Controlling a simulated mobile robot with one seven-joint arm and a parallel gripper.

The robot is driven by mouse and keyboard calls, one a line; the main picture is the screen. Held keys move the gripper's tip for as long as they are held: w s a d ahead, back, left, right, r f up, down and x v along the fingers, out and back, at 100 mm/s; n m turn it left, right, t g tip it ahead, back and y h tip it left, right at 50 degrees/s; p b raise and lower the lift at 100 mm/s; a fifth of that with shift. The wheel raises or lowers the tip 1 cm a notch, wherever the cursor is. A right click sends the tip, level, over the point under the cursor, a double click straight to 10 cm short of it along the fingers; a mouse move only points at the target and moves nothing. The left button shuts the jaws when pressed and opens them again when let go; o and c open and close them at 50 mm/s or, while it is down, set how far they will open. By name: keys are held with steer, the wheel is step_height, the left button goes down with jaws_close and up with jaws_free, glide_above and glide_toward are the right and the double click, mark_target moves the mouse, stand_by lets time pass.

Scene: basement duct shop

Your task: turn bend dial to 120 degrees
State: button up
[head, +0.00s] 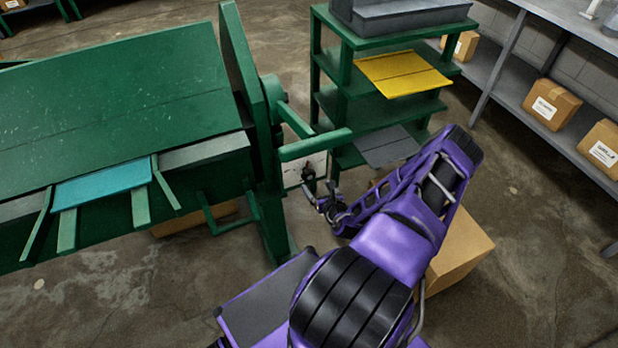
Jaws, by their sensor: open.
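The bend dial seems to be the small dark round part (307,172) on a pale plate (292,172) at the right end of the green bending machine (110,105). Its pointer and any degree marks are too small to read. My gripper (313,192) is open, close in front of the plate's lower right. Its fingers overlap the dial area in the picture. I cannot tell whether they touch the dial. A green handle bar (315,144) crosses just above the plate.
A teal sheet (103,186) lies on the machine's front. A green shelf rack (345,75) with a yellow sheet (403,72) and a grey sheet (386,146) stands behind my arm. A cardboard box (462,250) is on the floor beside my arm. The lower-right floor is clear.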

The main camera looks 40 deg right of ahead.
mark_target(310, 177)
steer(key=b+x, duration=0.1)
steer(key=x, duration=0.7)
steer(key=shift+w+f, duration=0.1)
steer(key=shift+w, duration=0.15)
steer(key=c, duration=1.3)
steer(key=shift+d, duration=0.1)
steer(key=shift+c, duration=0.2)
